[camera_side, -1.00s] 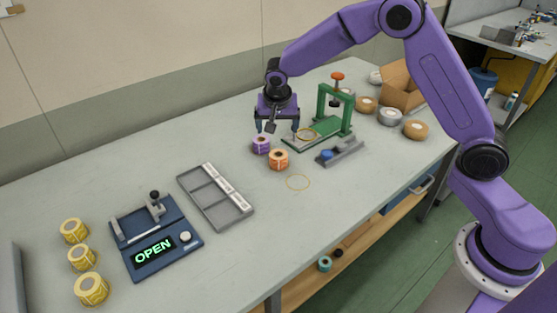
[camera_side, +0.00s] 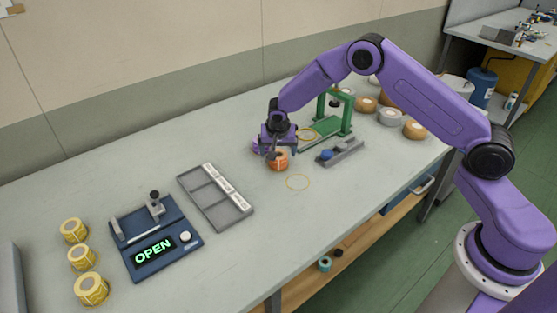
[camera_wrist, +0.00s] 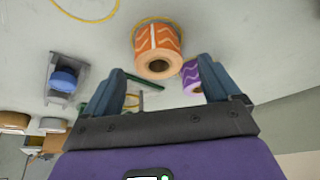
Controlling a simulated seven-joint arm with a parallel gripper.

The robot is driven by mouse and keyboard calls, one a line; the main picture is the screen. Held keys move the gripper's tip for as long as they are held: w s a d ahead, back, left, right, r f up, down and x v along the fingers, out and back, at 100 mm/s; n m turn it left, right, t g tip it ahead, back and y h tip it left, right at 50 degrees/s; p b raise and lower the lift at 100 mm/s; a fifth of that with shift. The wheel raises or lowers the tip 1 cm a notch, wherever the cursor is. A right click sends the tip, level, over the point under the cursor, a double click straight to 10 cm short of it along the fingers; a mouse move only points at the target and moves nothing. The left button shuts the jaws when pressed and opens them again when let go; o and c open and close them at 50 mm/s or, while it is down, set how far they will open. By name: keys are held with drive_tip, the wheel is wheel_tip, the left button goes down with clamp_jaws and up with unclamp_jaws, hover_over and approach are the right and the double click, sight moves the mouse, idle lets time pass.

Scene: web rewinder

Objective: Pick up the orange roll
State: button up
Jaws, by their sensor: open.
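The orange roll (camera_side: 278,161) stands on the table in the side view, just below my gripper (camera_side: 279,152). In the wrist view the orange roll (camera_wrist: 157,50) lies ahead of the open fingers of my gripper (camera_wrist: 160,85), roughly centred between them, with its dark core hole facing the camera. The purple roll (camera_wrist: 191,77) stands close beside it, near the right-hand finger in the wrist view. In the side view the purple roll (camera_side: 256,146) is partly hidden by the gripper. The fingers are apart and hold nothing.
A green press frame (camera_side: 335,120) stands behind and to the right, with a grey holder with a blue part (camera_side: 340,152) nearby. A grey tray (camera_side: 215,197), a blue device reading OPEN (camera_side: 155,240) and yellow rolls (camera_side: 81,257) are to the left. The front table area is clear.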

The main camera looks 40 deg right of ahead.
sight(279, 155)
drive_tip(key=shift+x, duration=2.1)
drive_tip(key=c, duration=1.1)
drive_tip(key=shift+r, duration=0.2)
drive_tip(key=shift+r, duration=0.25)
wheel_tip(279, 155, up, 2)
drive_tip(key=shift+r, duration=0.1)
drive_tip(key=s+r, duration=1)
drive_tip(key=s, duration=0.4)
drive_tip(key=shift+d, duration=0.35)
